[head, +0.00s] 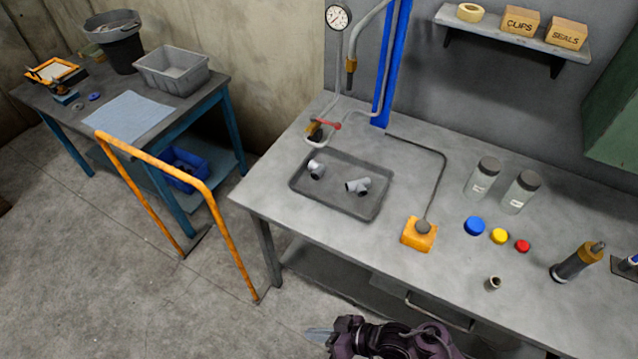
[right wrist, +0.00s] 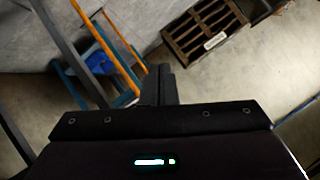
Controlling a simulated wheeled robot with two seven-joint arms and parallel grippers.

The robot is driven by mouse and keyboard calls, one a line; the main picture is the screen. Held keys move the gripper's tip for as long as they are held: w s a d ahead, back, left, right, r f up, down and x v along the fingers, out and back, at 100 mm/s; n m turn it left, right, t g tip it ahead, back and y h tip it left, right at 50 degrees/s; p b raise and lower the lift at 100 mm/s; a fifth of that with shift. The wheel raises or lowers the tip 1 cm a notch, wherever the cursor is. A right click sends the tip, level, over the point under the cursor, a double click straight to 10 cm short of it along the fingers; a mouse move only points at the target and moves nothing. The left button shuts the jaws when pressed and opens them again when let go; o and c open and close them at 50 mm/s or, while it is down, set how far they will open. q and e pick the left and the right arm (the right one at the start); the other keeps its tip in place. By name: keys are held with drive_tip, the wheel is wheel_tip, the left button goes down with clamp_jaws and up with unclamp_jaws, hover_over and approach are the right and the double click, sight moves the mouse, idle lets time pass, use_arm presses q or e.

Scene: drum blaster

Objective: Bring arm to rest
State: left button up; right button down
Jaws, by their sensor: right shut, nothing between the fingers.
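My right gripper (head: 318,337) shows at the bottom of the head view, in front of the grey workbench (head: 300,222) and below its top. Its fingers point left and are shut with nothing between them. In the right wrist view the shut fingers (right wrist: 159,84) stand out over the concrete floor, apart from everything. My right arm is a dark purple form at the bottom edge of the head view. My left gripper is not in view.
An orange rail (head: 158,163) stands left of the workbench. A second table (head: 190,103) carries a grey bin and a bucket. On the bench are a tray (head: 372,212) with grey fittings, an orange block (head: 419,234), two jars and coloured caps. A slatted crate (right wrist: 205,27) lies on the floor.

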drive_tip(key=s+d+f+m+t+h+b, duration=0.1)
drive_tip(key=s+d+f+m+h, duration=0.15)
drive_tip(key=d+f, duration=0.45)
drive_tip(key=s+d+f+m+h+b, duration=0.1)
drive_tip(key=d+f+h, duration=0.25)
drive_tip(key=f, duration=0.75)
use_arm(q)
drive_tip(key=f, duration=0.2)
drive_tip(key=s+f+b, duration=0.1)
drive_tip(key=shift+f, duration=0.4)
use_arm(e)
drive_tip(key=s+d+f+m+g+h, duration=0.1)
drive_tip(key=s+d+f+h, duration=0.2)
drive_tip(key=s+d+f, duration=0.3)
drive_tip(key=s+d+f+m+g+h, duration=0.1)
drive_tip(key=s+d+f, duration=0.4)
drive_tip(key=s, duration=0.5)
drive_tip(key=shift+d+f+g+h, duration=0.35)
drive_tip(key=shift+d+g+h, duration=0.15)
drive_tip(key=shift+d+h, duration=0.4)
